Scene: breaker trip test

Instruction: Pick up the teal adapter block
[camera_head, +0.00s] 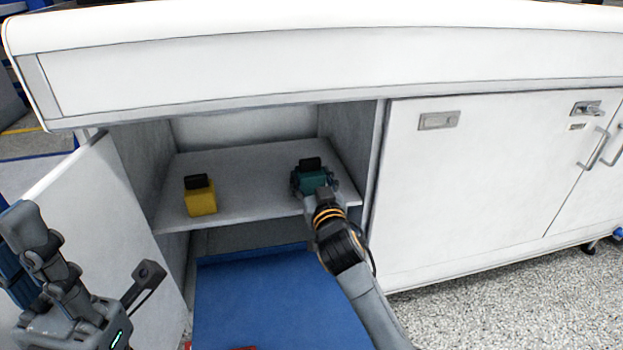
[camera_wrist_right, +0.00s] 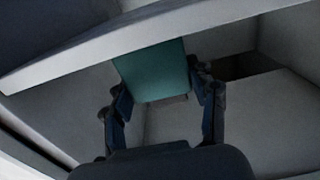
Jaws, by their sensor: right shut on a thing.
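The teal adapter block (camera_head: 312,181) with a black top part is at the right side of the shelf inside the open cabinet. My right gripper (camera_head: 314,184) is around it, with a finger on each side, and is shut on it. In the right wrist view the teal block (camera_wrist_right: 153,70) sits between the two fingers of the right gripper (camera_wrist_right: 162,95). Whether the block still touches the shelf I cannot tell. My left arm shows at the lower left of the head view; its fingertips are not clearly seen.
A yellow block (camera_head: 200,201) with a black top stands on the left part of the shelf (camera_head: 245,185). The white countertop (camera_head: 300,45) overhangs the cabinet opening. An open door (camera_head: 105,215) is at the left, closed doors (camera_head: 480,175) at the right. A blue surface (camera_head: 255,300) lies below.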

